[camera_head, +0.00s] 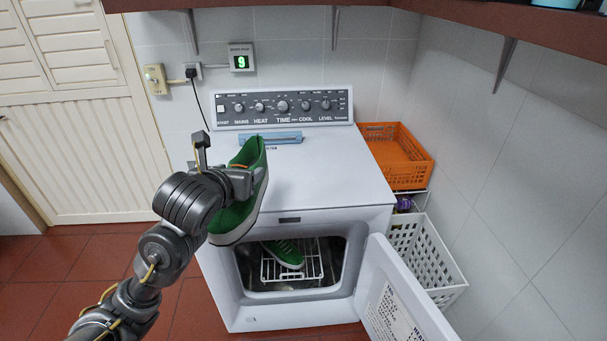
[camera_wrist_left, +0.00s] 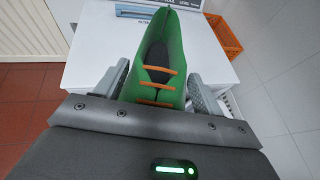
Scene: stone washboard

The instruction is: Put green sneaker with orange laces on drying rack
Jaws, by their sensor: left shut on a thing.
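A green sneaker with a white sole (camera_head: 240,205) is held in my left gripper (camera_head: 252,182), in front of the dryer's top left. It hangs steeply tilted. In the left wrist view the sneaker (camera_wrist_left: 158,60) shows orange laces and sits between the two fingers of my left gripper (camera_wrist_left: 155,85). A second green sneaker (camera_head: 284,252) lies on the white wire drying rack (camera_head: 304,270) inside the open dryer drum. Its lace colour is too small to tell. My right gripper is not in view.
The white dryer (camera_head: 335,180) has its door (camera_head: 400,300) swung open to the right. A light blue object (camera_head: 270,137) lies on its top. An orange basket (camera_head: 397,150) and a white basket (camera_head: 425,255) stand at the right. A brown shelf (camera_head: 480,12) hangs above.

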